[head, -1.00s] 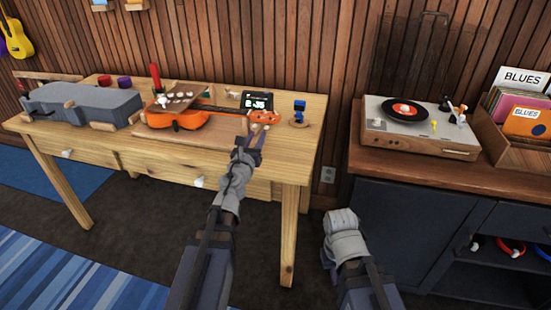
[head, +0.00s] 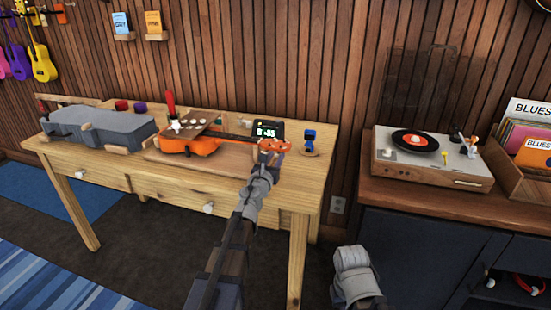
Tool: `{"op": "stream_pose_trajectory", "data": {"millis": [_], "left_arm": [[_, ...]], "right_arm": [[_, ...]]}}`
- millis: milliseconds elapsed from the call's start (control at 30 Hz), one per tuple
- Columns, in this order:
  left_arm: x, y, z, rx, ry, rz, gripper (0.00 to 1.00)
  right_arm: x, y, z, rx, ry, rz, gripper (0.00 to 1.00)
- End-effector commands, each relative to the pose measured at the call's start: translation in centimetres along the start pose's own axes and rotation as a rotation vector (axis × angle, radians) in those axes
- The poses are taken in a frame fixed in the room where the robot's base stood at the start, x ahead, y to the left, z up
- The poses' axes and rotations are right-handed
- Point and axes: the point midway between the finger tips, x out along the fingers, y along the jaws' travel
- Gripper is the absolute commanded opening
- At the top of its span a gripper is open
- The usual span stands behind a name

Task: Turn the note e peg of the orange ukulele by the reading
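The orange ukulele (head: 202,146) lies on a wooden board on the workbench, its neck pointing right. Its headstock (head: 275,145) is at the right end; the separate pegs are too small to tell apart. A black tuner with a lit screen (head: 267,131) stands just behind the neck; its reading is too small to read surely. My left gripper (head: 268,156) is at the near side of the headstock, overlapping it in the picture; I cannot tell whether it touches a peg or is open. My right arm (head: 352,272) is low at the right; its fingers do not show.
The workbench (head: 315,180) also holds a grey case (head: 100,126) at left, a red-handled tool (head: 171,103) and a small blue item on a stand (head: 309,140). A record player (head: 430,158) sits on the dark cabinet at right, beside a record crate (head: 515,170).

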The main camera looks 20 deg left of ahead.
Motion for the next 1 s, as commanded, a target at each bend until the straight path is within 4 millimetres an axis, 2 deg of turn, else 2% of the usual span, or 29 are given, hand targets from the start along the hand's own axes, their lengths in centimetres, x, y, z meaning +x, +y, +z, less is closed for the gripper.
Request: {"op": "stream_pose_trajectory", "data": {"millis": [267,567,1000], "left_arm": [[0.21,-0.02,0.00,0.000,0.000,0.000,0.34],[0.19,-0.01,0.00,0.000,0.000,0.000,0.00],[0.19,-0.01,0.00,-0.006,0.000,0.000,0.00]], "right_arm": [[0.00,0.00,0.00,0.000,0.000,0.000,0.00],[0.00,0.00,0.00,0.000,0.000,0.000,0.00],[0.00,0.00,0.00,0.000,0.000,0.000,0.00]]}}
